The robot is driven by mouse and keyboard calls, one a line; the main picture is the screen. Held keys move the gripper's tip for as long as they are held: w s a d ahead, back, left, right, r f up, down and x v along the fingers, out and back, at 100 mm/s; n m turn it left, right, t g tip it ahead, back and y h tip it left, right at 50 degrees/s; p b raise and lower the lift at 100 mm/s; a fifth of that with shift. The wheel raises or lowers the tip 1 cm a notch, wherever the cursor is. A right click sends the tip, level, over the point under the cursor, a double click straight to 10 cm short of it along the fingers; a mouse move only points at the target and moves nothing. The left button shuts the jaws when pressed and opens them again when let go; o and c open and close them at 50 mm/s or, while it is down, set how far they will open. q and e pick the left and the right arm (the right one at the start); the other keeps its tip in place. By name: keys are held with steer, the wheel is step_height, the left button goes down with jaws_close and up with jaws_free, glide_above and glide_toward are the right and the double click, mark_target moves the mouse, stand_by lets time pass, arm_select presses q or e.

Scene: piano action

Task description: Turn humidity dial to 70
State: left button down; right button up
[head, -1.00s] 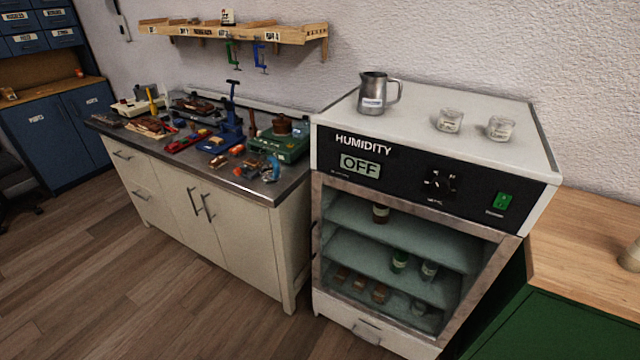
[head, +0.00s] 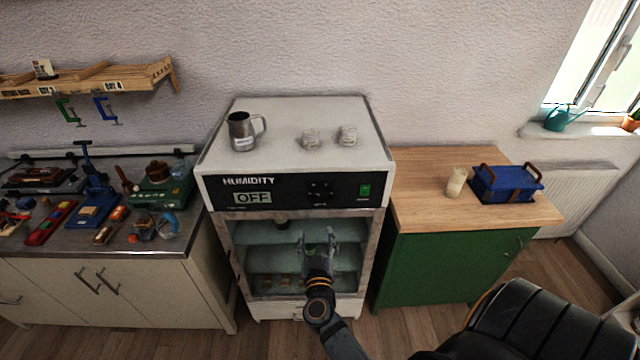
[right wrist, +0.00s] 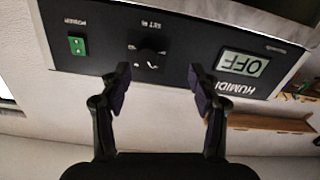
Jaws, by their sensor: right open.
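The humidity cabinet (head: 292,107) stands against the wall with a black control panel. Its display (head: 253,197) reads OFF. The round black dial (head: 320,190) sits right of the display, and a green power switch (head: 365,190) is further right. My right gripper (head: 318,236) is open and empty in front of the glass door, below the dial in the head view. In the right wrist view, which is upside down, the dial (right wrist: 151,47) lies beyond and between the open fingers (right wrist: 158,88), apart from them. The display also shows there (right wrist: 243,64). My left gripper is not in view.
A metal pitcher (head: 241,132) and two glass jars (head: 347,136) stand on the cabinet top. A cluttered workbench (head: 100,245) is at left. A green cabinet with a wooden top (head: 420,208) holds a blue box (head: 506,184) and a pale candle-like jar (head: 456,182).

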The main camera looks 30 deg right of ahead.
mark_target(320, 197)
steer(key=shift+m+h, duration=0.4)
steer(key=shift+h, duration=0.2)
steer(key=w+d+r, duration=0.1)
steer(key=w+d, duration=0.1)
steer(key=w+d+r+p, duration=0.1)
steer(key=w+d, duration=0.1)
steer(key=w, duration=0.1)
steer(key=w+d+r, duration=0.1)
steer(key=w+d, duration=0.2)
steer(key=shift+w+r+p, duration=0.2)
steer(key=shift+r+p, duration=0.05)
steer(key=shift+p, duration=0.05)
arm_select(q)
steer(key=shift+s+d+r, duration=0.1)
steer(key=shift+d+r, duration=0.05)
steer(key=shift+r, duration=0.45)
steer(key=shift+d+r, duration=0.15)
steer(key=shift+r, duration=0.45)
arm_select(e)
steer(key=c, duration=1.2)
